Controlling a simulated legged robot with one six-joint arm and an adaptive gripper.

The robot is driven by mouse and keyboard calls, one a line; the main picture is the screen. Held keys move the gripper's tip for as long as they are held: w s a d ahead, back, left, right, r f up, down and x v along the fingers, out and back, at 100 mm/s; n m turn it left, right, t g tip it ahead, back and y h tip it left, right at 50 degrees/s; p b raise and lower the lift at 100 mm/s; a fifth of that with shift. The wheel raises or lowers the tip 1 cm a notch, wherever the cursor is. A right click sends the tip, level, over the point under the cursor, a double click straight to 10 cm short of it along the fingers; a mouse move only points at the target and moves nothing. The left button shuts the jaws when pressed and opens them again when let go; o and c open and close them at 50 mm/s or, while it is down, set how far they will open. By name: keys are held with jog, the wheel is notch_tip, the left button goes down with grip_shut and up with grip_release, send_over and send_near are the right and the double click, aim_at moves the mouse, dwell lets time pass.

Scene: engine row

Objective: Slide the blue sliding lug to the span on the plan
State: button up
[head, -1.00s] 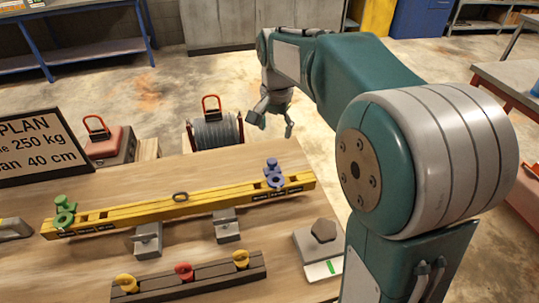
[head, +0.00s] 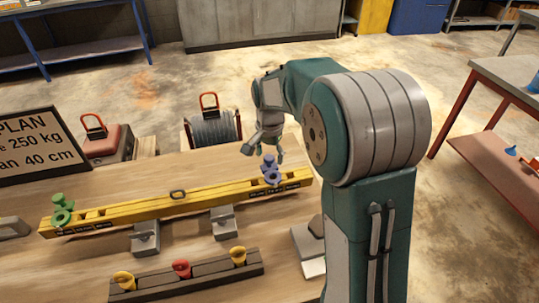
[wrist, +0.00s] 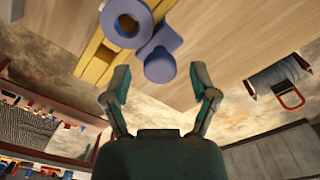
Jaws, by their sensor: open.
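The blue lug (head: 271,172) sits on the right part of the yellow beam (head: 140,208), near its right end. A green lug (head: 62,210) sits at the beam's left end. The plan board (head: 40,145) stands at the left; its visible text reads "250 kg" and "40 cm", partly cut off. My gripper (head: 263,152) is open just behind and above the blue lug. In the wrist view my gripper (wrist: 160,88) has its fingers spread, with the blue lug (wrist: 160,65) just beyond the fingertips, apparently not between them.
Two grey blocks (head: 145,237) support the beam. A dark rack (head: 190,278) with yellow and red eyebolts lies in front. A cable spool (head: 212,128) and a red-handled weight (head: 108,142) stand behind the table. A red-legged bench (head: 500,150) is at the right.

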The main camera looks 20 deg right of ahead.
jog(key=shift+a+f, duration=0.15)
jog(key=shift+a, duration=0.05)
jog(key=shift+d, duration=0.1)
grip_shut()
jog(key=a, duration=0.5)
jog(key=shift+a, duration=0.1)
grip_release()
notch_tip(320, 180, up, 12)
dwell(0.5)
